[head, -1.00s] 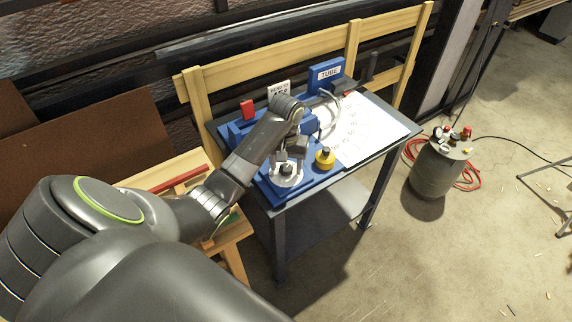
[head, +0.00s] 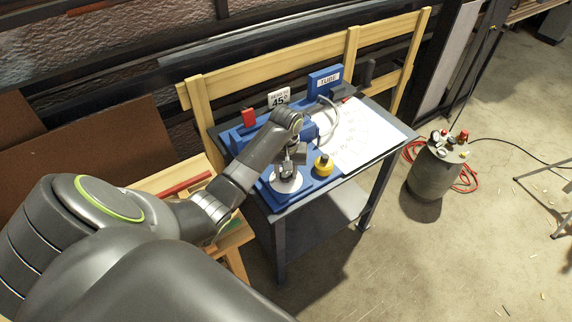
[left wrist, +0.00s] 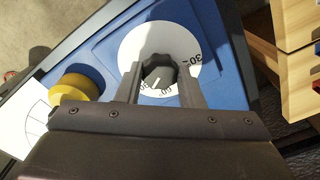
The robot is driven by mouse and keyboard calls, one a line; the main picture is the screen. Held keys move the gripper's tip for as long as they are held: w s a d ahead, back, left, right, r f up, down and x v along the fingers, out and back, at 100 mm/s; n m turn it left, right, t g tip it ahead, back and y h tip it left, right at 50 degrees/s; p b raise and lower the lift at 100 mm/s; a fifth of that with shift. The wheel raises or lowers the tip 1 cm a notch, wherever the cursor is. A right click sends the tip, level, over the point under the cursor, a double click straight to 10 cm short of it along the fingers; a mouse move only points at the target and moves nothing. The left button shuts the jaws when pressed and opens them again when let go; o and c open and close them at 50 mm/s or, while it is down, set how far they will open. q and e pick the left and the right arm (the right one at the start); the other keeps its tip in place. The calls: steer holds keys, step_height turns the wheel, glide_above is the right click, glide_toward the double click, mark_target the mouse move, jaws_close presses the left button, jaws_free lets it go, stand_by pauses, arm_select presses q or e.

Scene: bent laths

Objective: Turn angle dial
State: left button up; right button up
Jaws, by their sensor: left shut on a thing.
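The angle dial (left wrist: 200,48) is a white disc with degree marks on a blue machine (left wrist: 105,52). In the left wrist view its dark knob (left wrist: 158,72) sits between the fingers of my left gripper (left wrist: 160,88), which is shut on it. Marks near 30, 60 and 90 show around the disc; the exact setting is hard to read. In the head view the dial (head: 284,186) lies at the machine's front, with my left gripper (head: 287,172) over it. A sign (head: 279,98) behind shows 45°. My right gripper is not in view.
A yellow knob (head: 323,165) stands right of the dial. A grey tank (head: 437,168) with a red hose stands on the floor to the right.

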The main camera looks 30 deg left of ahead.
mark_target(286, 174)
arm_select(q)
steer(key=n+p, duration=0.2)
steer(key=p, duration=0.1)
steer(key=n+p, duration=0.2)
steer(key=p, duration=0.2)
steer(key=shift+r+n, duration=0.3)
steer(key=shift+r, duration=0.05)
steer(key=shift+f+n+p, duration=0.25)
steer(key=shift+n+p, duration=1.05)
steer(key=shift+p, duration=0.05)
steer(key=o, duration=1)
steer(key=shift+f, duration=0.1)
step_height(286, 174, up, 18)
steer(key=shift+f, duration=0.25)
steer(key=shift+f, duration=0.1)
